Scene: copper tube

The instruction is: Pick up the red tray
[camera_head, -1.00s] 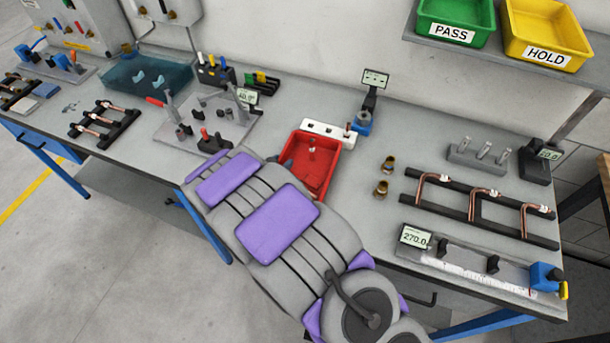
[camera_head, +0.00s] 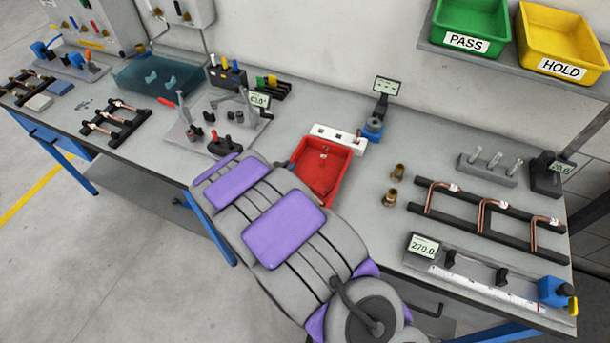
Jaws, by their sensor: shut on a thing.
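The red tray (camera_head: 327,178) is on the grey workbench near the middle of the view, just in front of a white block. Only a small dark part of my gripper (camera_head: 291,164) shows, at the tray's left rim; the rest is hidden behind the arm. It is shut on the tray's rim. I cannot tell whether the tray is clear of the bench.
The white block (camera_head: 338,139) and a blue-based display (camera_head: 373,128) stand right behind the tray. Two brass fittings (camera_head: 394,186) and a black rack with copper tubes (camera_head: 485,212) lie to the right. A grey fixture plate (camera_head: 190,136) is to the left.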

